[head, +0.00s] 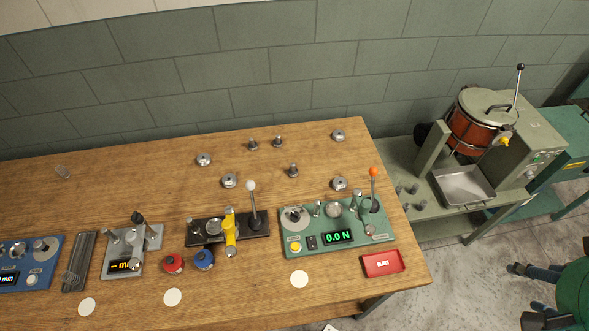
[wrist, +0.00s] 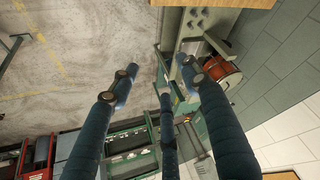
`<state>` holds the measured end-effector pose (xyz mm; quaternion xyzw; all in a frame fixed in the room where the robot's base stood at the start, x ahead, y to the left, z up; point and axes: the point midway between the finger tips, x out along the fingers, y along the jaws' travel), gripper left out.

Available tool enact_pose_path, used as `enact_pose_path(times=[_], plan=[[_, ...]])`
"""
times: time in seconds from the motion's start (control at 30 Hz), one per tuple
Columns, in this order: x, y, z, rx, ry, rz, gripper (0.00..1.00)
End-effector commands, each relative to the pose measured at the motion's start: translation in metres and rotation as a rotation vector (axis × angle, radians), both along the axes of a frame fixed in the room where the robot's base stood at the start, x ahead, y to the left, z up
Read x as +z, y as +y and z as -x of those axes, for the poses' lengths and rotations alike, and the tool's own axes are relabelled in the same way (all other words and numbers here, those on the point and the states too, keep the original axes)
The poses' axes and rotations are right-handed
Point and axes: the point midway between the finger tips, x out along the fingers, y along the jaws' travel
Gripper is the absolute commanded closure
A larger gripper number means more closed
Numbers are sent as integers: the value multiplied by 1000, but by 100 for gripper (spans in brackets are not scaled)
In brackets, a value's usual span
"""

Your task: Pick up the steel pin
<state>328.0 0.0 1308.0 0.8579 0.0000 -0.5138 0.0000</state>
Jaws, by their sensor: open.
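Several small upright steel pieces stand on the wooden table (head: 120,190) in the head view. Among them are peg-like ones at the back (head: 253,145), beside it (head: 278,142) and nearer the middle (head: 293,170). I cannot tell which is the steel pin. My gripper (head: 522,293) is at the lower right of the head view, over the floor and well apart from the table. Its dark blue fingers are spread and empty, and they also show in the wrist view (wrist: 150,86). No pin is visible in the wrist view.
A green gauge panel (head: 375,232) with an orange-knobbed lever stands near the table's right end. A red tray (head: 382,263) lies at its front right corner. Right of the table is a grey-green machine with a copper drum (head: 470,135) and a metal tray (head: 465,186). Grey floor lies between.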

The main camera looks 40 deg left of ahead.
Motion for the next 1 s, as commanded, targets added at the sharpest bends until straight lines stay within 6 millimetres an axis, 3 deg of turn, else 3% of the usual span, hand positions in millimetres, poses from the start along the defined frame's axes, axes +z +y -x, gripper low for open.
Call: enact_pose_path(times=[0.67, 0.87, 1.0], plan=[[1, 1, -2, 2, 2, -1, 50], [9, 9, -17, 14, 18, -6, 50], [19, 21, -38, 27, 40, -15, 50]])
